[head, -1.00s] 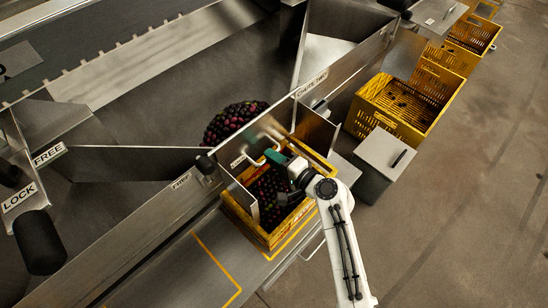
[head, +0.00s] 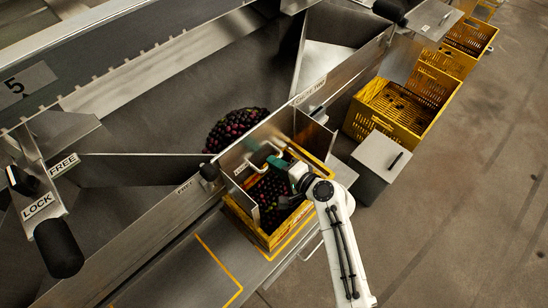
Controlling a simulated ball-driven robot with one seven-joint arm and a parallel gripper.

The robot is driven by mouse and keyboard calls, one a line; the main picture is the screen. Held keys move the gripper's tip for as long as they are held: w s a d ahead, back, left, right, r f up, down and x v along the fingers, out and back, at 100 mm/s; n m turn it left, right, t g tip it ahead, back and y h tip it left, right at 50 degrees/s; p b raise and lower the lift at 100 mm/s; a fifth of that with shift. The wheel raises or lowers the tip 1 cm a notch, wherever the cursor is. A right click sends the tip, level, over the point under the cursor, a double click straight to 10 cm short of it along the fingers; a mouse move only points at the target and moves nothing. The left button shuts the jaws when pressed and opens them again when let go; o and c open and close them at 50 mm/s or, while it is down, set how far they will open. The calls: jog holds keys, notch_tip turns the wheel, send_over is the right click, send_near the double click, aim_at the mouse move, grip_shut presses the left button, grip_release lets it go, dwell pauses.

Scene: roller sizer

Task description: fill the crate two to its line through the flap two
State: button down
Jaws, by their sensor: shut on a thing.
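Crate two (head: 262,240) is a yellow crate under the chute outlet, holding many dark red and purple round fruits (head: 268,192). Its fill line cannot be made out from here. The steel flap two (head: 240,182) stands at the outlet above the crate's inner side, with a pale bent handle (head: 256,165). My gripper (head: 276,161), with green fingers, is shut on this handle over the crate. The fingers hide part of the handle, and my wrist covers part of the crate. More fruit (head: 236,127) is heaped in the chute behind the flap.
Empty yellow crates (head: 385,131) stand in a row at the upper right. A grey lidded box (head: 382,155) is beside the chute. A lever with a black knob (head: 58,248) and LOCK and FREE labels is at left. Open floor (head: 460,210) lies to the right.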

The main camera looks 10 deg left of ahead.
jog(key=s+d+r+p, duration=0.1)
jog(key=p, duration=0.2)
jog(key=s+d+r+g+h+p, duration=0.1)
jog(key=p, duration=0.2)
jog(key=shift+d+r+h, duration=0.1)
jog(key=shift+d+h, duration=0.15)
jog(key=shift+h, duration=0.05)
jog(key=c, duration=1.2)
grip_release()
jog(key=p+v, duration=0.2)
jog(key=v, duration=0.8)
jog(key=shift+s+d+r, duration=0.15)
jog(key=shift+d+r, duration=0.05)
jog(key=shift+d, duration=0.1)
